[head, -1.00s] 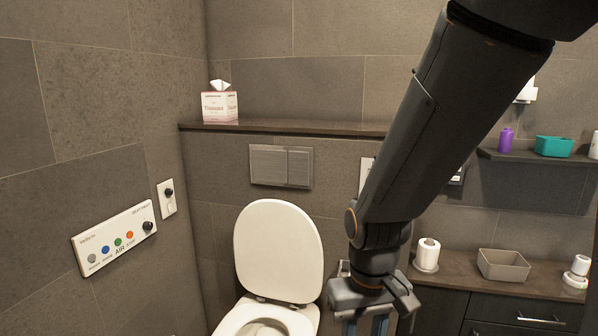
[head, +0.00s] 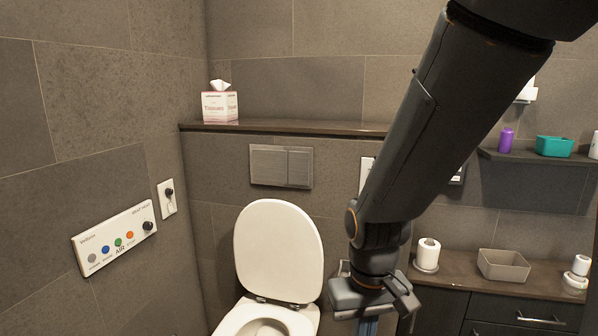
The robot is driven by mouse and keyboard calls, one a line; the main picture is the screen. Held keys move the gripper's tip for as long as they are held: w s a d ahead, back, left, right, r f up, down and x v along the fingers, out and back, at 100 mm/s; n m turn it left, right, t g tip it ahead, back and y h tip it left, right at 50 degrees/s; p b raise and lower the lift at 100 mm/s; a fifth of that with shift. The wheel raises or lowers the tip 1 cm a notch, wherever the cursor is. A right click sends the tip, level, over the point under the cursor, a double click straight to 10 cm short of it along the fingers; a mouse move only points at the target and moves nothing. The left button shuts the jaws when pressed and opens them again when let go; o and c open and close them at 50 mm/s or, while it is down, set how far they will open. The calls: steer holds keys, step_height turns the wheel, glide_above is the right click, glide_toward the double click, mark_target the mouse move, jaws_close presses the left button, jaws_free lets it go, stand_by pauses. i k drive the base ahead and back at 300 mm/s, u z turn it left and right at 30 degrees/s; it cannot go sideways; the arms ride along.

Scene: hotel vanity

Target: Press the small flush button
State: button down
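The flush plate (head: 269,165) is a grey metal panel on the back wall above the raised toilet lid. It has a wide left part and a narrower right part, the small flush button (head: 300,169). My gripper (head: 368,327) hangs pointing down to the right of the toilet, well below and to the right of the plate and apart from it. Its blue-grey fingers appear together in the middle, with nothing seen between them; the tips are cut off by the bottom edge.
The white toilet lid (head: 278,250) stands upright below the plate. A ledge (head: 300,128) with a tissue box (head: 220,106) runs above it. A control panel (head: 115,238) is on the left wall. The counter (head: 450,272) at right holds a paper roll (head: 428,254) and a bin (head: 503,265).

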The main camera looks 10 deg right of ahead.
mark_target(298, 162)
steer(key=z, duration=0.75)
steer(key=i, duration=0.75)
steer(key=u, duration=0.05)
